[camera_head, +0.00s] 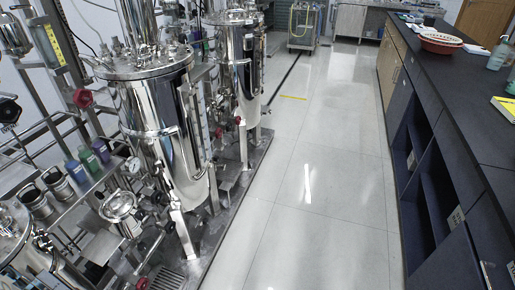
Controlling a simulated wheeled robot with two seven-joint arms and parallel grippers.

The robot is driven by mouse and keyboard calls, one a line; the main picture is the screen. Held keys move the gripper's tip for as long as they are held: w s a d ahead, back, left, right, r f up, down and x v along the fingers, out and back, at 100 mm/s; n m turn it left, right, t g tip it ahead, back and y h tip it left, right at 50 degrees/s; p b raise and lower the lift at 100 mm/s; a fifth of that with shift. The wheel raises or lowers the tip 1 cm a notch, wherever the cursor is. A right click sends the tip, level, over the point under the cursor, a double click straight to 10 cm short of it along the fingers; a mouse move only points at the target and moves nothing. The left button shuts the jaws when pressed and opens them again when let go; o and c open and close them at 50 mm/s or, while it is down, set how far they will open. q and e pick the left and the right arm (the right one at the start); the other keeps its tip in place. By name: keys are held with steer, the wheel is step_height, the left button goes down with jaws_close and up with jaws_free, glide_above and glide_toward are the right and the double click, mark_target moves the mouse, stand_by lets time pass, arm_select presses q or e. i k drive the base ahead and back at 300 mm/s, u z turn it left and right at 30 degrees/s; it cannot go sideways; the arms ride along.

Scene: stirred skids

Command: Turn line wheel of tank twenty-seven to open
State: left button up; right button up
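A large shiny steel tank (155,120) stands at the left on a low metal skid, and a second steel tank (237,65) stands behind it. I cannot read a number twenty-seven on either. A red round knob or wheel (82,98) sits on the pipework left of the near tank. A dark handwheel (9,110) with some red shows at the left edge. Small red knobs show low by the far tank (238,120) and at the bottom (143,283). I cannot tell which is the line wheel or whether any is open. Neither gripper is in view.
Pipes, a gauge (134,165) and coloured bottles (101,149) crowd the skid. A tiled floor aisle (320,190) is clear to its right. A dark counter (470,110) with a red basket (440,41) lines the right side. A cart (303,25) stands at the back.

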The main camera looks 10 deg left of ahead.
mark_target(218, 130)
steer(key=z, duration=0.3)
steer(key=i, duration=0.85)
steer(key=u, duration=0.8)
steer(key=i, duration=1.25)
steer(key=u, duration=1.55)
steer(key=i, duration=0.2)
steer(key=u, duration=0.15)
